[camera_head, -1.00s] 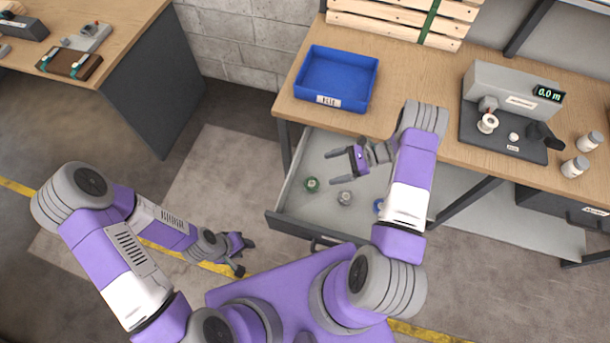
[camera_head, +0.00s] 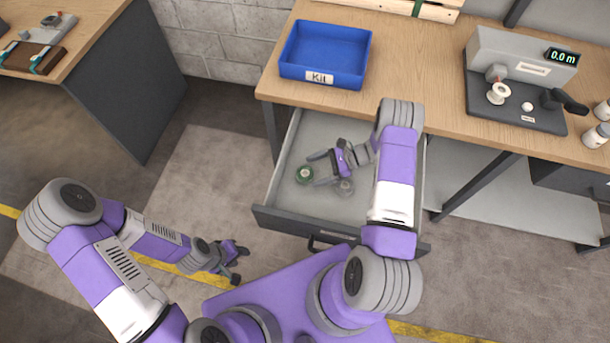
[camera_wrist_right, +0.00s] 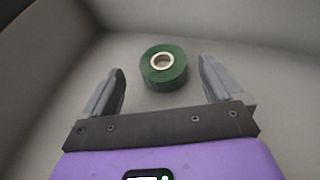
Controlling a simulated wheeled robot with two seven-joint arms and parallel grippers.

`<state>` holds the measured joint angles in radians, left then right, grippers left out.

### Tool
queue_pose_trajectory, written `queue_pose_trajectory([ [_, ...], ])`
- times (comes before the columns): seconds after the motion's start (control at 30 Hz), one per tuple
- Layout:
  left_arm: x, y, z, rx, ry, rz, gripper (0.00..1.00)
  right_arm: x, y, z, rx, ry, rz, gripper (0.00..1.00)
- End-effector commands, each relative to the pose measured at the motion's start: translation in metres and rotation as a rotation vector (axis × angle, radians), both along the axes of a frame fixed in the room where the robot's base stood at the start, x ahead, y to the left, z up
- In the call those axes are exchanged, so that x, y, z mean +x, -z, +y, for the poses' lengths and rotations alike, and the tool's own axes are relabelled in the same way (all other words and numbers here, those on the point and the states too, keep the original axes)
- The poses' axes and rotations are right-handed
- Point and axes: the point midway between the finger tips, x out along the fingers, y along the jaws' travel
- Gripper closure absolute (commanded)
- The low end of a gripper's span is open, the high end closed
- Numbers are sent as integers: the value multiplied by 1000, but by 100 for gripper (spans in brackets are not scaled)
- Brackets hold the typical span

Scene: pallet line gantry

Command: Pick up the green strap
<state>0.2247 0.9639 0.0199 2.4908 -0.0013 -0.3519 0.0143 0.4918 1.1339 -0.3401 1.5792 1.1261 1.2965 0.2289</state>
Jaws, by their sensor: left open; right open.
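The green strap (camera_head: 304,174) is a small coiled roll with a pale core, lying on the floor of the open drawer (camera_head: 270,217), near its left wall. In the right wrist view the green strap (camera_wrist_right: 164,68) sits just beyond and between the fingertips. My right gripper (camera_head: 316,168) is open and empty inside the drawer, its fingers pointing left toward the roll; its fingers also show in the right wrist view (camera_wrist_right: 160,85). My left gripper (camera_head: 241,263) is open and empty, low over the floor to the left of the drawer.
The drawer walls surround the gripper. On the workbench (camera_head: 420,70) above stand a blue Kit bin (camera_head: 322,78) and a measuring device (camera_head: 520,65) reading 0.0 m.

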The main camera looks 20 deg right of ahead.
Motion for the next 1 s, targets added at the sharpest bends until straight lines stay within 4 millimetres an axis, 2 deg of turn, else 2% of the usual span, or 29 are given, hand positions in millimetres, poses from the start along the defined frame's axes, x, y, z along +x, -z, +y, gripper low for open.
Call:
queue_pose_trajectory([
  [0.23, 0, 9, 0, 0, 0, 0, 57, 10, 15, 33, 0, -3, 0, 7],
  [0.57, 0, 9, 0, 0, 0, 0, 57, 12, 17, 38, -1, -1, 0, 7],
  [0.9, 0, 9, 0, 0, 0, 0, 57, 12, 17, 38, -1, -1, 1, 59],
  [0.97, 0, 9, 0, 0, 0, 0, 57, 12, 17, 38, -1, -1, 1, 67],
  [1.0, 0, 9, 0, 0, 0, 0, 57, 12, 17, 38, 0, 0, -1, 67],
])
